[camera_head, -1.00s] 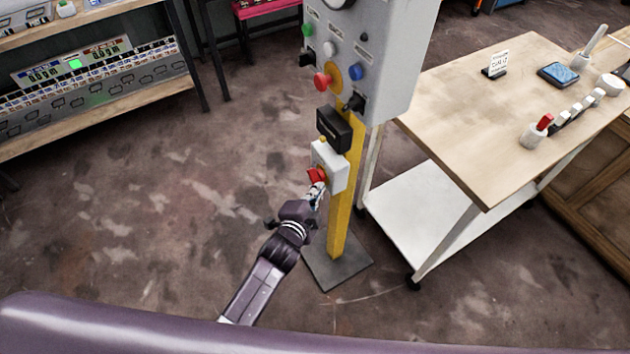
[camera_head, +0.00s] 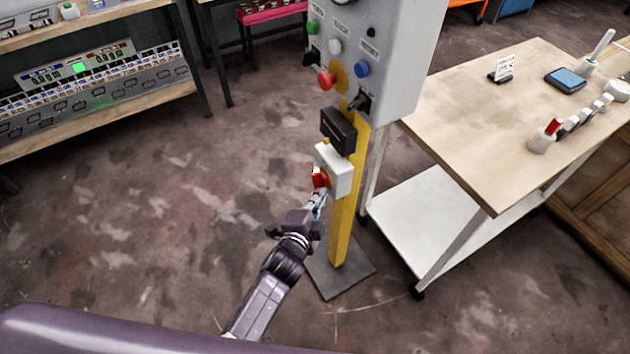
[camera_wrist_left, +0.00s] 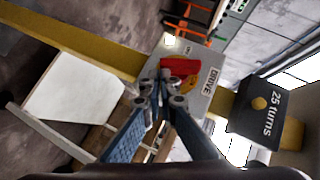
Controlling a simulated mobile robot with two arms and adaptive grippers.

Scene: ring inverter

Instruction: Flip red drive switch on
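The red drive switch (camera_head: 319,178) sits on the front of a pale box marked DRIVE (camera_head: 340,173), low on the yellow post (camera_head: 344,225). In the left wrist view the red switch handle (camera_wrist_left: 181,68) shows over a yellow plate, just beyond my fingertips. My left gripper (camera_head: 319,199) is right below and in front of the switch. In the left wrist view its fingers (camera_wrist_left: 158,85) come together at the tips, with nothing seen between them. I cannot tell whether the tips touch the handle. My right gripper is in neither view.
A black box (camera_head: 337,130) marked "25 turns" and a grey control panel (camera_head: 385,60) are above on the post. A wooden-topped cart (camera_head: 470,125) stands close on the right. A shelf of instruments (camera_head: 95,85) is at the left. Floor between is clear.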

